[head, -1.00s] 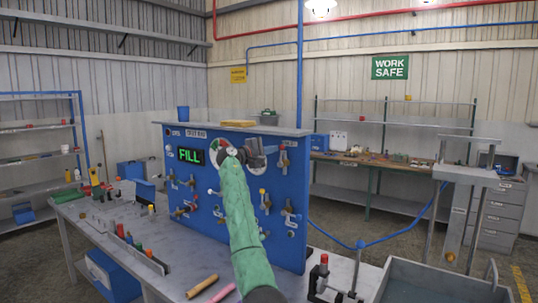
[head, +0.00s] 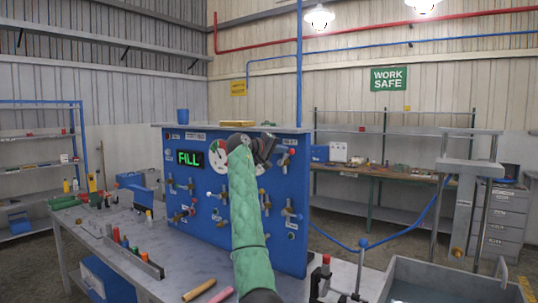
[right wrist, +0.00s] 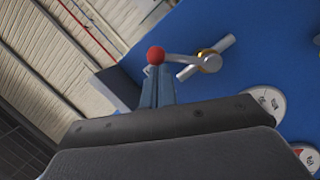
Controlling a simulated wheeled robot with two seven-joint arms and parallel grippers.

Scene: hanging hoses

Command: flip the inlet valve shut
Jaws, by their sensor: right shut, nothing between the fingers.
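The inlet valve (head: 287,160) is at the upper right of the blue panel, with a red ball on its lever. In the right wrist view the valve's metal body (right wrist: 209,61) has a brass centre, and its lever runs left to the red ball (right wrist: 155,55). My right gripper (head: 265,146) is just left of the valve, at the panel's top edge. Its shut, empty fingers (right wrist: 157,88) point at the red ball and appear close below it in the wrist view; I cannot tell whether they touch. My left gripper is out of view.
The blue panel (head: 210,235) carries a green FILL display (head: 189,158), gauges (head: 217,157) and several other valves. My right arm covers its middle. The grey bench (head: 130,240) holds loose parts at left. A grey basin (head: 440,285) stands at right.

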